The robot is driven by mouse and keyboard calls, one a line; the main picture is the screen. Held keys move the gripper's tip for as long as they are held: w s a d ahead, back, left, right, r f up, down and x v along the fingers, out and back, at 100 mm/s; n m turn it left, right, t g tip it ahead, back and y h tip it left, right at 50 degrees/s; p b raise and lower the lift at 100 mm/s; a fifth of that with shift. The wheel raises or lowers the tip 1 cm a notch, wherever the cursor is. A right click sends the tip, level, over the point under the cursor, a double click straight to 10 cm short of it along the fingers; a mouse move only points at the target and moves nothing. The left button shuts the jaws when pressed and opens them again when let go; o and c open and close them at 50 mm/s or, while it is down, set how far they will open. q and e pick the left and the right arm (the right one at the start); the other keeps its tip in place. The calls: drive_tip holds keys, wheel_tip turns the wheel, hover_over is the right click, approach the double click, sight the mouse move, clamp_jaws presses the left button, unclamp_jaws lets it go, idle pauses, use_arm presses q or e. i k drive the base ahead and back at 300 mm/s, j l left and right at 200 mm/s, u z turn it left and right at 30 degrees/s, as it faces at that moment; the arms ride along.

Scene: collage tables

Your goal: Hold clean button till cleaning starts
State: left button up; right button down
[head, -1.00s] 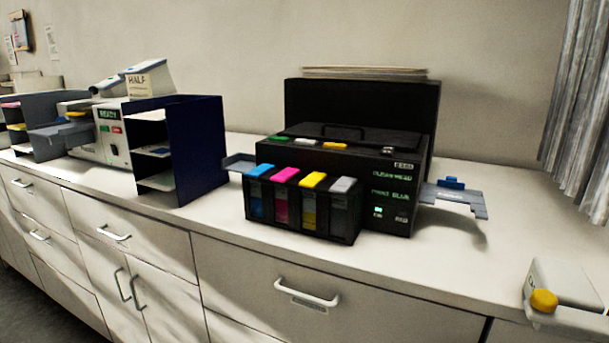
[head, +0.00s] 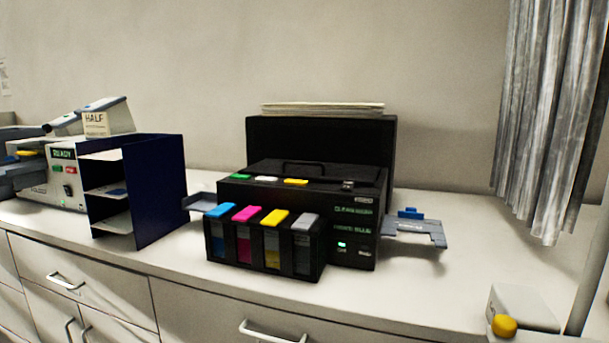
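A black printer (head: 340,212) stands on the white counter, with its lid closed. On its top front edge are a green button (head: 241,177), a white button (head: 266,179) and a yellow button (head: 296,182). A small dark knob (head: 348,185) sits to their right. I cannot read which one is the clean button. The front panel shows blurred green text (head: 352,211) and a small lit green light (head: 342,245). Ink tanks (head: 265,245) with blue, magenta, yellow and grey caps stand at the front left. Neither of my grippers is in view.
A grey side tray (head: 415,232) juts out at the printer's right. A dark blue shelf rack (head: 160,190) and a machine with a READY display (head: 62,154) stand at left. A white box with a yellow knob (head: 504,326) is at lower right. The counter (head: 440,300) between is clear.

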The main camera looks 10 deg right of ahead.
sight(289, 181)
drive_tip(key=i+j, duration=0.15)
drive_tip(key=j, duration=0.35)
drive_tip(key=i+j+z, duration=0.15)
drive_tip(key=j, duration=0.35)
drive_tip(key=i+j, duration=0.1)
drive_tip(key=j, duration=0.4)
drive_tip(key=i+j+z, duration=0.1)
drive_tip(key=j, duration=0.4)
